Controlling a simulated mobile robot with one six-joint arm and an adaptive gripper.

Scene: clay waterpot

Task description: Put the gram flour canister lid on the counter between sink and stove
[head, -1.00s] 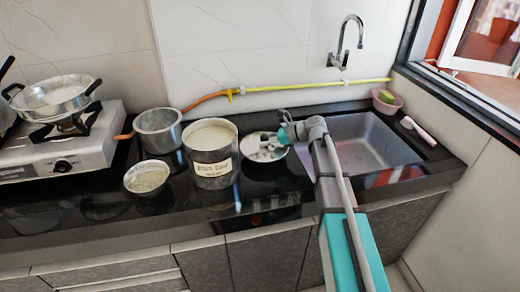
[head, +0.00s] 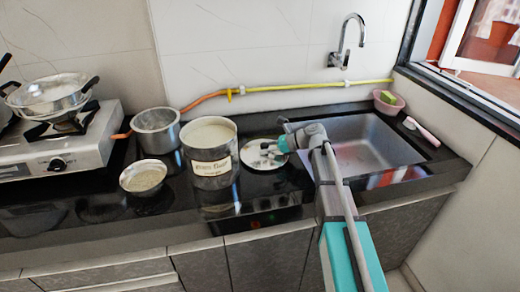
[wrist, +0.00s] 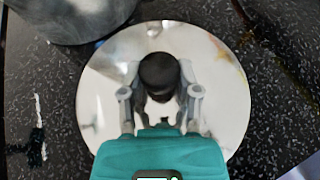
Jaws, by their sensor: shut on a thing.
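The gram flour canister (head: 212,172) stands uncovered on the black counter, with pale flour showing inside. Its round, shiny metal lid (head: 258,160) is just right of it, between the canister and the sink (head: 370,145). The lid looks flat and at or very near the counter; I cannot tell if it touches. In the wrist view the lid (wrist: 215,75) fills the middle, with its dark knob (wrist: 158,74) between my fingers. My gripper (head: 272,149) is shut on that knob. The wrist view shows it too (wrist: 160,92). The stove (head: 55,140) is at the left.
A steel pot (head: 157,137) and a small bowl of flour (head: 143,178) stand left of the canister. A yellow-orange hose (head: 290,88) runs along the wall. A pink bowl (head: 388,106) is at the sink's far right. Bare counter (head: 262,190) lies in front of the lid.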

